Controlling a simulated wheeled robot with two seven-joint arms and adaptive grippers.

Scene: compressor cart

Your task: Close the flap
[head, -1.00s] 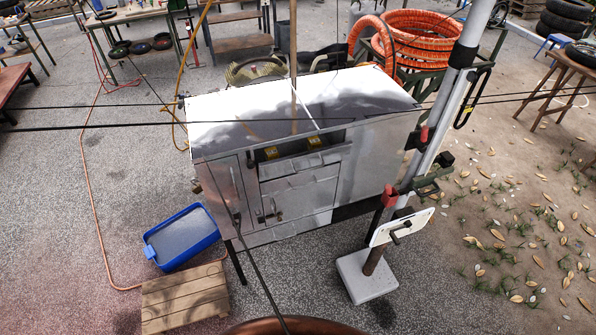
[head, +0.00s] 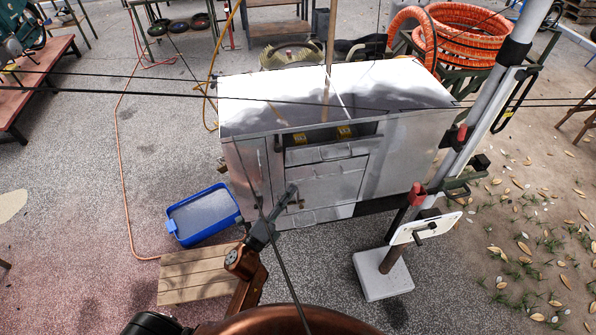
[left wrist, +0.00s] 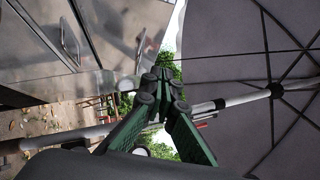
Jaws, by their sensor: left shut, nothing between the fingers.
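The silver metal cart (head: 405,150) stands in the middle of the head view. Near the top of its front is a dark opening (head: 322,133) with yellow-marked items inside. Just below it is a panel with a handle (head: 342,151), which looks like the flap; its exact tilt is hard to tell. My left gripper (head: 291,190) is shut and empty, in front of the cart's lower front left of centre. Contact with the cart cannot be told. My right gripper is not in view.
A pole with red clamps (head: 418,193) and a white base (head: 383,275) stands at the cart's right front. A blue tray (head: 203,215) and wooden pallet (head: 198,276) lie to its left. Thin dark cables cross the head view. A grey umbrella (left wrist: 240,60) fills the wrist view's right.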

